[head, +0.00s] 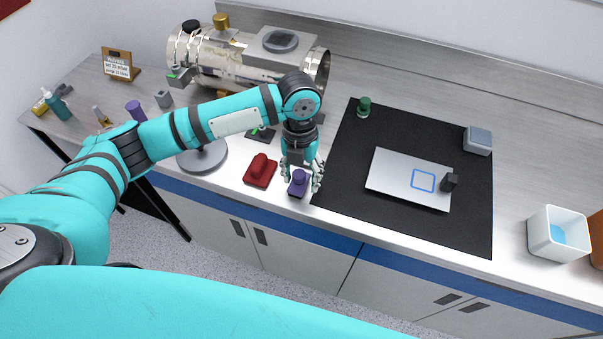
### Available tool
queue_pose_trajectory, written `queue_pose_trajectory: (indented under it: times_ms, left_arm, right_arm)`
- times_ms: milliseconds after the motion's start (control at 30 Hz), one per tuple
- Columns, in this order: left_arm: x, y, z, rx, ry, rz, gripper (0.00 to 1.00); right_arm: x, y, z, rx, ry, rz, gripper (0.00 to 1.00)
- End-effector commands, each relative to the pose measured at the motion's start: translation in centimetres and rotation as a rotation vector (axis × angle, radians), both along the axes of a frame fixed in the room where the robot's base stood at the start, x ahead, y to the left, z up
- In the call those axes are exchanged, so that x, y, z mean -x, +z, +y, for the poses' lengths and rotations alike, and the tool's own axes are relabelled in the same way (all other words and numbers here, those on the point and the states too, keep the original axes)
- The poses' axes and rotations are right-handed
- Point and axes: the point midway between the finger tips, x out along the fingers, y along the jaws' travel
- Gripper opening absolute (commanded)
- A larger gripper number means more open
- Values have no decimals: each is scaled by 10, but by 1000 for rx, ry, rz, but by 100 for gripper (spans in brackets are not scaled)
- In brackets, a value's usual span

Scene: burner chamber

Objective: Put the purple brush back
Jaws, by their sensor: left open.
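A purple brush (298,184), a block with a rounded knob on top, is on the counter near its front edge, just left of the black mat. My left gripper (302,175) points down over it with its fingers spread, one on each side of the knob. The fingers are open. I cannot tell whether they touch the brush. My right gripper is not in view.
The black mat (345,180) holds a silver plate (395,178), a green-capped bottle (364,107) and a grey block (478,140). A metal chamber (245,58) stands behind my arm. A white bin (558,233) is at right. A purple cylinder (135,109) stands at left.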

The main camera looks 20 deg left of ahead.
Motion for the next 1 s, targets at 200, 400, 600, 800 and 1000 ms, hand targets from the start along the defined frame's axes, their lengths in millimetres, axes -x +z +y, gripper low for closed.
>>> queue_pose_trajectory:
  times_ms: [200, 400, 600, 800, 1000]
  left_arm:
    - [-2, 8, 0, 1, 1, -3, 50]
    - [-7, 45, 3, 1, 2, -7, 50]
    - [-11, 87, 5, 2, 0, -5, 50]
    - [-14, 115, 6, 1, 0, -2, 50]
    - [-14, 123, 7, 1, 1, 0, 50]
  right_arm:
    - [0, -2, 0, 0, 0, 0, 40]
    - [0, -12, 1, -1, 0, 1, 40]
    - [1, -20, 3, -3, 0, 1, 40]
    - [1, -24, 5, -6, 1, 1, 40]
    - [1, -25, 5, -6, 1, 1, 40]
